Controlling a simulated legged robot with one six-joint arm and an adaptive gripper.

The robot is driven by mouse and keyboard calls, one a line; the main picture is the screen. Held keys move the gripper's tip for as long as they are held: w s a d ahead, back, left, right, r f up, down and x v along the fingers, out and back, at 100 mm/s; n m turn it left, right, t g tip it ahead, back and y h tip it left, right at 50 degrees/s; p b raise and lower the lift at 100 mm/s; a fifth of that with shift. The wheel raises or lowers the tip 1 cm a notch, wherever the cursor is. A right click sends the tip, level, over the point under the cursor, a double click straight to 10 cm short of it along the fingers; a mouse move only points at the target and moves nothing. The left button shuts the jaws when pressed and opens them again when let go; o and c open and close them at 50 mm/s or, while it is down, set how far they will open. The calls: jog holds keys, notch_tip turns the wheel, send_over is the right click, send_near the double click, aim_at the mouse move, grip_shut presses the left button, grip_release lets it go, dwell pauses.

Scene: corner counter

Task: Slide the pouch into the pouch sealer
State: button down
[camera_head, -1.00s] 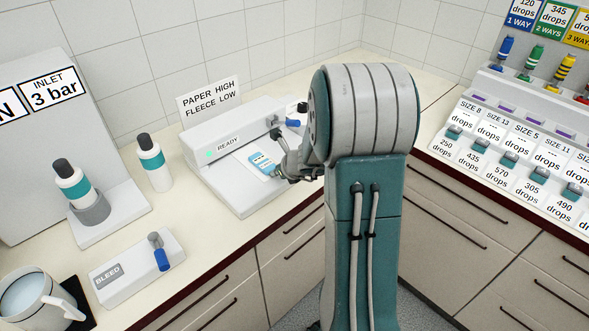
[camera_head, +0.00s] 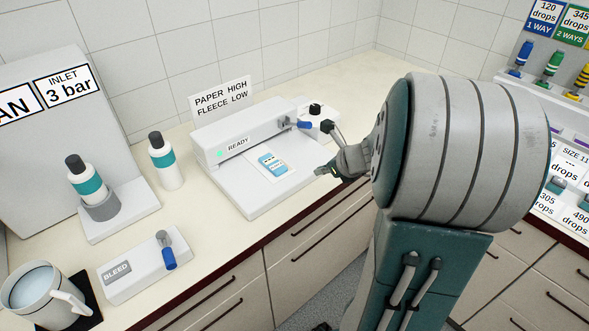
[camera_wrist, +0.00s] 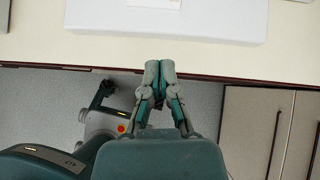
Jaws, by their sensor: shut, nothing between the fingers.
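The pouch (camera_head: 272,165) is white with a blue label and lies flat on the sealer's front bed, its far end close to the slot under the sealer's head. I cannot tell whether that end is inside the slot. The pouch sealer (camera_head: 240,200) is a white unit with a green light and a READY label, and a blue-tipped lever at its right end. My gripper (camera_head: 324,170) is to the right of the pouch and apart from it. In the wrist view my gripper (camera_wrist: 160,68) is shut and empty, over the counter's front edge, with the sealer's bed ahead.
A PAPER HIGH FLEECE LOW sign (camera_head: 221,97) stands behind the sealer. Two teal-banded bottles, one in a holder (camera_head: 101,207), a BLEED box (camera_head: 135,275) and a mug (camera_head: 38,298) stand to the left. Drawers (camera_head: 310,245) lie below the counter's edge.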

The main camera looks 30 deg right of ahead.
aim_at(274, 164)
jog(key=x, duration=0.9)
jog(key=shift+s+f, duration=0.1)
jog(key=shift+f, duration=0.15)
jog(key=w, duration=0.1)
jog(key=w+a, duration=0.1)
jog(key=w, duration=0.1)
jog(key=shift+w+f, duration=0.1)
jog(key=shift+w, duration=0.05)
jog(key=shift+w+a, duration=0.1)
jog(key=shift+w, duration=0.3)
jog(key=w, duration=0.1)
jog(key=w+a, duration=0.1)
jog(key=w, duration=0.3)
jog(key=shift+w+a, duration=0.15)
jog(key=shift+a, duration=0.15)
